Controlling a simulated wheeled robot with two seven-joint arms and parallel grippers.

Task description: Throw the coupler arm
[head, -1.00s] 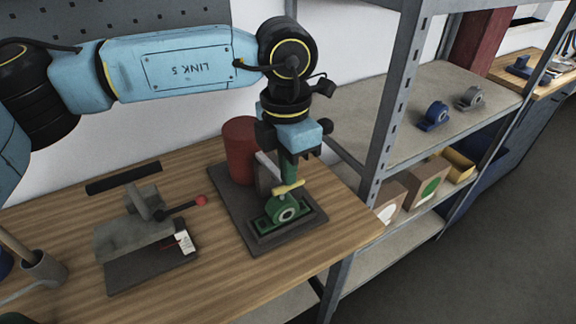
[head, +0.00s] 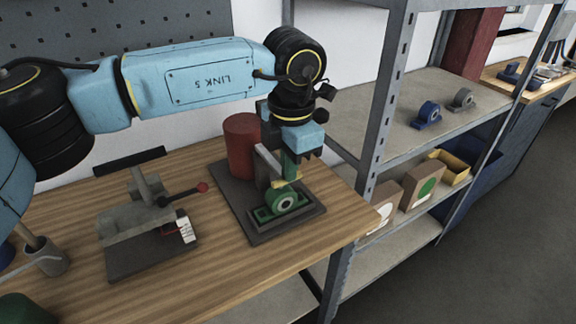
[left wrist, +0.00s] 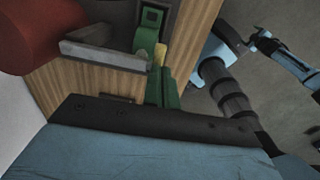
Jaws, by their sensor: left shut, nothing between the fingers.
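My left gripper (head: 290,168) comes down over the dark fixture plate (head: 240,210) on the bench. Its green fingers are shut with nothing between them. Just below the fingertips is a small yellow piece (head: 287,181), just above a green round-bored block (head: 283,201) in a green tray. Whether fingers and yellow piece touch is unclear. In the left wrist view the yellow piece (left wrist: 160,54) is beside the green fingers (left wrist: 162,92). A grey flat bar (left wrist: 104,54) stands beside a red cylinder (head: 241,146). Which part is the coupler arm is unclear.
A grey device with a red-knobbed lever (head: 186,194) stands left on the wooden bench (head: 200,285). A metal shelf post (head: 383,110) rises close right of my gripper. Shelves hold blue (head: 428,113) and grey (head: 463,99) blocks and boxes (head: 420,190).

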